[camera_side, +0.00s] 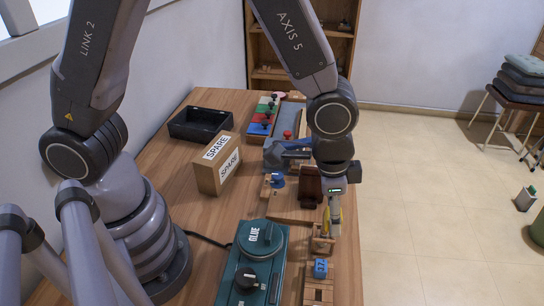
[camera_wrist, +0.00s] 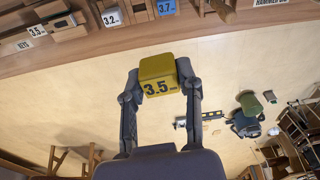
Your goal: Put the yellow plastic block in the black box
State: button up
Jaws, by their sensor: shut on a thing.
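The yellow block (camera_wrist: 158,72), marked 3.5, is held between the two fingers of my gripper (camera_wrist: 160,88) in the wrist view. In the side view my gripper (camera_side: 333,215) hangs at the right edge of the table, with the yellow block (camera_side: 327,221) partly hidden between its fingers. It is just above or beside a wooden holder (camera_side: 322,240); I cannot tell whether they touch in the side view. The wrist view shows floor behind the block. The black box (camera_side: 201,123) stands open at the far left of the table, well away from my gripper. Its visible inside looks empty.
A cardboard SPARE box (camera_side: 217,165) stands between my gripper and the black box. A green GLUE machine (camera_side: 252,262) is at the front. A blue block (camera_side: 320,268) sits on a wooden rack nearby. Clamps and coloured blocks (camera_side: 264,117) crowd the back.

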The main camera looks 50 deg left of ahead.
aim_at(201, 121)
jog(key=w+a+n+y, duration=0.1)
jog(key=w+a+n, duration=0.35)
jog(key=a, duration=0.95)
jog(key=w+a+n, duration=0.4)
jog(key=w+a, duration=0.2)
jog(key=a, duration=0.8)
jog(key=s+a+n+y, duration=0.1)
jog(key=s+a+n, duration=0.45)
jog(key=a, duration=0.85)
jog(key=s+a+n, duration=0.3)
jog(key=s+a, duration=0.5)
jog(key=a, duration=0.6)
jog(key=w+a+f, duration=0.2)
jog(key=a+f, duration=0.1)
jog(key=f, duration=0.1)
jog(key=w+a+f, duration=0.3)
jog(key=f, duration=0.2)
jog(key=w+a+f, duration=0.2)
jog(key=a+f, duration=0.2)
jog(key=shift+w+f, duration=0.35)
jog(key=shift+f, duration=0.05)
jog(key=shift+w+a+f, duration=0.25)
jog(key=shift+a+f, duration=0.1)
jog(key=shift+f, duration=0.05)
jog(key=shift+w+a+f, duration=0.1)
jog(key=shift+a+f, duration=0.05)
jog(key=shift+f, duration=1.6)
